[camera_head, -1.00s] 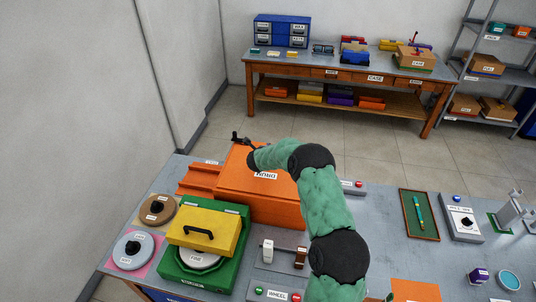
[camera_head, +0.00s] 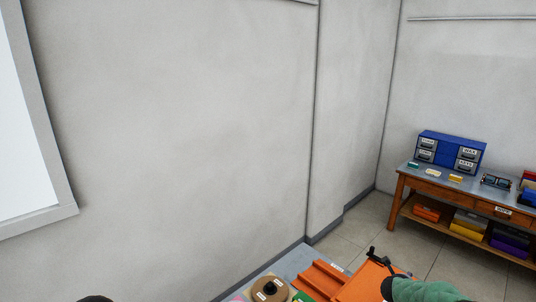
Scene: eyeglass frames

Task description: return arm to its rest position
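A green arm of mine with dark joints enters from the right part of the bottom edge. I take it to be my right arm. Its black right gripper (camera_head: 378,259) is over or beside the far end of the orange drum unit (camera_head: 362,287). I cannot tell if it touches the unit, and its fingers are too small to read as open or shut. No held object shows. My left gripper is out of view.
The near bench (camera_head: 294,262) shows only at the bottom, with a brown spool (camera_head: 268,290) and an orange ramp (camera_head: 322,279). A grey wall (camera_head: 190,130) fills the left. A wooden bench (camera_head: 402,190) with a blue drawer cabinet (camera_head: 450,151) stands at right, beyond clear floor.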

